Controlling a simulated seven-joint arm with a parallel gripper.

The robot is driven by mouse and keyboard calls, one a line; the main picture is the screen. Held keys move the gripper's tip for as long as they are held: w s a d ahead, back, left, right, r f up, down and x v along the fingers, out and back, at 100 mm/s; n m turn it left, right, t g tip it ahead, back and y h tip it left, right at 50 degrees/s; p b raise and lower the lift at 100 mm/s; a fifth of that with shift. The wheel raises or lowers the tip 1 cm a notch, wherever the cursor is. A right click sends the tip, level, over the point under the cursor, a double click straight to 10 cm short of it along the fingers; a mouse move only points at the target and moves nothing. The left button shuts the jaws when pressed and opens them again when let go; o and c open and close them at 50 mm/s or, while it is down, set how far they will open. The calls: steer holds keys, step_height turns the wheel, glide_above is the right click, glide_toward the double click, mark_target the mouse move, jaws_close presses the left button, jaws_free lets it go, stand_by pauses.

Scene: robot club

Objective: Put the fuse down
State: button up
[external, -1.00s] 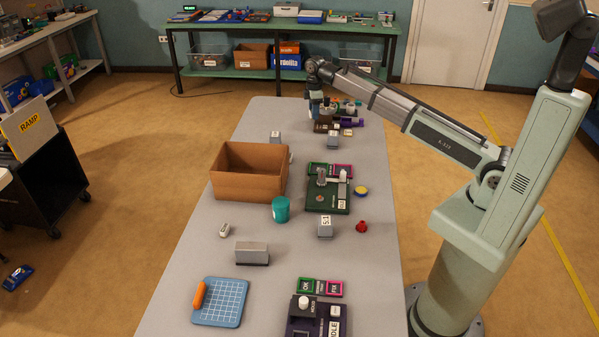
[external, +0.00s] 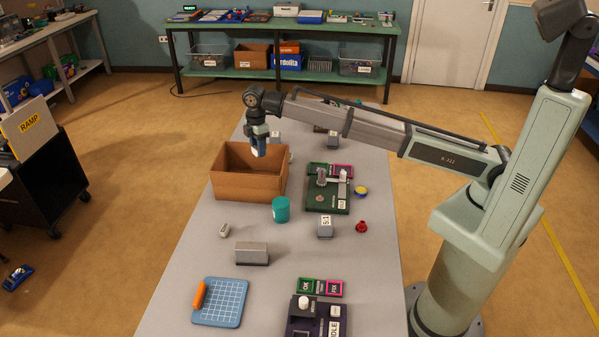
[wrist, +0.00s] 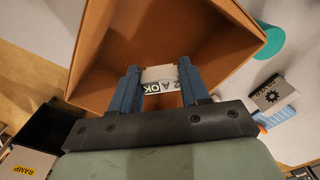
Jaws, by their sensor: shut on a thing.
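The fuse (wrist: 160,74) is a small pale block with a white label reading "2A OK", as far as I can read it. My gripper (external: 260,150) is shut on it, with a blue finger on each side in the wrist view (wrist: 158,80). In the external view my gripper points down over the open brown cardboard box (external: 240,186), above its rear part. In the wrist view the box's bare inside (wrist: 190,30) lies beyond the fuse. The fuse is not clear in the external view.
A teal cylinder (external: 281,209) stands just in front of the box's right corner. A green board (external: 325,201) with a fixture is to the right. A grey block (external: 252,253) and a blue gridded mat (external: 225,300) lie nearer the camera.

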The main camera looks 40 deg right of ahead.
mark_target(257, 154)
steer(key=f, duration=0.4)
steer(key=shift+s+a, duration=0.25)
steer(key=shift+a, duration=0.15)
steer(key=shift+f, duration=5.5)
steer(key=shift+f, duration=0.15)
steer(key=o, duration=1)
step_height(257, 154, up, 12)
steer(key=shift+r, duration=0.15)
steer(key=shift+c, duration=0.2)
